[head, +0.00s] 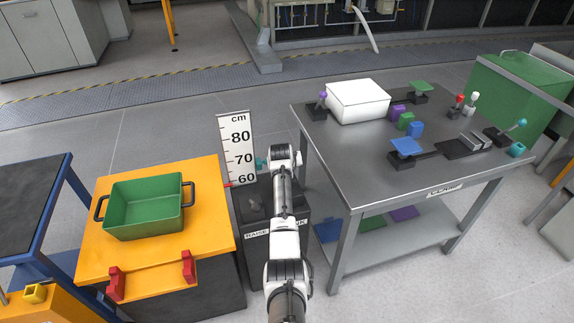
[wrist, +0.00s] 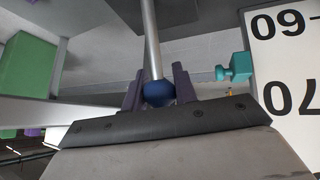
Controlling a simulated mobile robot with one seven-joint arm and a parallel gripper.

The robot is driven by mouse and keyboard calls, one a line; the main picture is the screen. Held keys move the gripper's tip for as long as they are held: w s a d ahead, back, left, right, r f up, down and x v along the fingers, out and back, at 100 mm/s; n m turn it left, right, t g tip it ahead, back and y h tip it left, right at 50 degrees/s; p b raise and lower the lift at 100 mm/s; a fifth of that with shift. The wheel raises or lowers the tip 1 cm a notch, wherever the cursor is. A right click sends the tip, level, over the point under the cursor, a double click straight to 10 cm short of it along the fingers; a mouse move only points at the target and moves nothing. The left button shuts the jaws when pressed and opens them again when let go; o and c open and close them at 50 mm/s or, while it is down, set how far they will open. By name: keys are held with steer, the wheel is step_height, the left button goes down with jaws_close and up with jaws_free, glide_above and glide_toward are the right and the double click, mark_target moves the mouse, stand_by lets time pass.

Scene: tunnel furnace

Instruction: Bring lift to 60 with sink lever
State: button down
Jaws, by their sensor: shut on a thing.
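My gripper (wrist: 158,84) is shut on a dark blue ball knob (wrist: 160,94) at the end of a metal lever rod (wrist: 151,40). In the head view my arm hides this knob. The lever box (head: 258,213) below carries a label (head: 277,229) reading RAISE at left and ending in NK at right, its middle covered by my arm. A teal knob (head: 261,163) stands free to the left of my gripper. The orange lift platform (head: 205,240) is left of the box. Its red pointer (head: 228,185) is by the 60 on the cm scale (head: 238,145).
A green bin (head: 145,208) with black handles sits on the platform. A steel table (head: 350,160) with a white box (head: 358,101) and several small objects stands close on the right. A blue-framed cart (head: 40,220) is at far left.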

steer(key=shift+f, duration=0.15)
steer(key=c, duration=1.1)
jaws_free()
steer(key=shift+f, duration=0.1)
steer(key=b+v, duration=0.1)
steer(key=v, duration=1.3)
